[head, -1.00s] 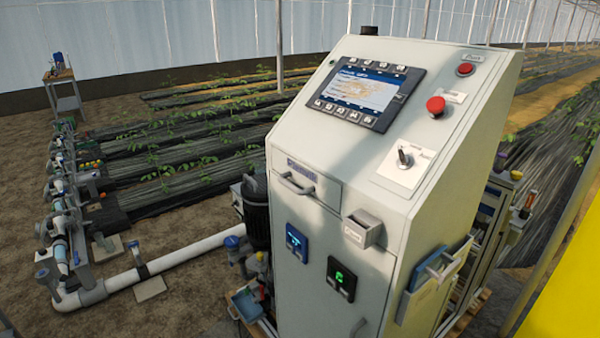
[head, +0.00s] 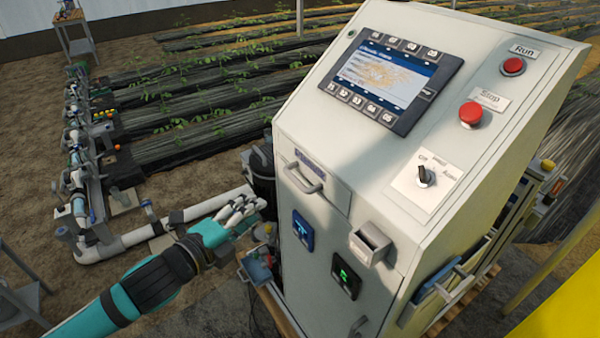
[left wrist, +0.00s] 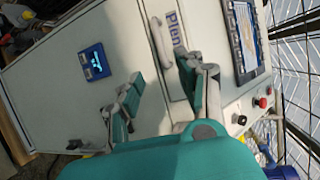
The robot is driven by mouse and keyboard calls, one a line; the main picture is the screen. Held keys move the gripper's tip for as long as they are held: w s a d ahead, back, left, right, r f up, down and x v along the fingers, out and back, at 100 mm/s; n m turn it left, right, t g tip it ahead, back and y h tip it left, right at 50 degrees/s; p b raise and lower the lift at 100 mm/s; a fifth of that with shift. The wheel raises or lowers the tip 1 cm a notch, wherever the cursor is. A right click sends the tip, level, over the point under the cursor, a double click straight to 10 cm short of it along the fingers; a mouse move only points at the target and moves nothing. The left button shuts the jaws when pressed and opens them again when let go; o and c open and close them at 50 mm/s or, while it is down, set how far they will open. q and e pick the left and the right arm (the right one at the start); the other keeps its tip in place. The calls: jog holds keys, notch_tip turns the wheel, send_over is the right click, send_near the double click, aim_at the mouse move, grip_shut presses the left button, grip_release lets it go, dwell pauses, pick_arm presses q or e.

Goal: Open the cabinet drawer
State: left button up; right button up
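The grey-white control cabinet (head: 400,190) fills the middle and right of the head view. Its drawer (head: 333,192), high on the front face at the left, looks flush with that face. A bar handle (head: 303,180) crosses the drawer under a blue label. In the left wrist view the handle (left wrist: 160,43) stands upright, beside the lettering. My left gripper (head: 246,207) is left of the cabinet front, apart from the handle. In the wrist view its two fingers (left wrist: 155,82) are spread with nothing between them. My right gripper is not in view.
A small open box (head: 370,243) juts from the front face right of the drawer. Blue (head: 303,230) and green-lit (head: 346,277) displays sit below. White pipes (head: 130,240) run along the ground at left. The sloped top carries a screen (head: 390,80) and red stop button (head: 471,113).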

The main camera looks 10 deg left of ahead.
aim_at(294, 182)
pick_arm(q)
jog(key=p+x, duration=0.4)
jog(key=x, duration=1.1)
jog(key=shift+w, duration=0.4)
jog(key=shift+w+d+f, duration=0.25)
jog(key=shift+w, duration=0.15)
grip_shut()
